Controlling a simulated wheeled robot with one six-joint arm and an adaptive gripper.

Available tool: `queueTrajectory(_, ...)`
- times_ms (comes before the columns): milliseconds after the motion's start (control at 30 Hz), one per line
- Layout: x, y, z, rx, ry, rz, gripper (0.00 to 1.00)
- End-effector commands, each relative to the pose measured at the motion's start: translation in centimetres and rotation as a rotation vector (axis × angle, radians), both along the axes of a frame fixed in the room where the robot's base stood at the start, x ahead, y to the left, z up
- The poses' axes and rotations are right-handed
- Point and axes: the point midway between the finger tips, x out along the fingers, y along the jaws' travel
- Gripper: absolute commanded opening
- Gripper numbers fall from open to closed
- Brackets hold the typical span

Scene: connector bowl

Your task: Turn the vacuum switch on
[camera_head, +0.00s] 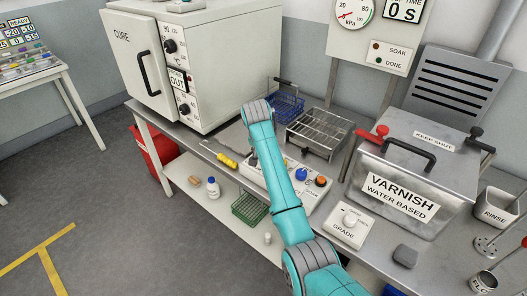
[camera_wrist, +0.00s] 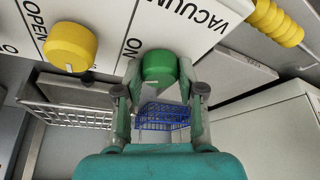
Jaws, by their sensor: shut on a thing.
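In the wrist view, a green knob (camera_wrist: 160,68) sits on a white panel (camera_wrist: 112,22) beside the words VACUUM and ON. I take it for the vacuum switch; which way it points is hard to tell. My gripper (camera_wrist: 160,78) is shut on the green knob, one finger on each side. In the head view, my teal arm reaches over the white control panel (camera_head: 314,195) on the bench and hides the green knob and the fingertips.
A yellow knob (camera_wrist: 68,46) by the word OPEN is left of my gripper. A blue basket (camera_head: 287,106) and wire rack (camera_head: 318,133) stand behind the panel. A yellow-handled screwdriver (camera_head: 227,160) lies left. The varnish tank (camera_head: 405,180) and grade dial box (camera_head: 347,226) stand right.

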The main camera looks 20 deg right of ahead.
Motion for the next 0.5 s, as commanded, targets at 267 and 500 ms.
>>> queueTrajectory(267, 0.12, 0.19, 0.08, 0.000, 0.000, -0.237, 0.04)
queueTrajectory(500, 0.14, 0.16, 0.05, 0.000, 0.000, -0.388, 0.04)
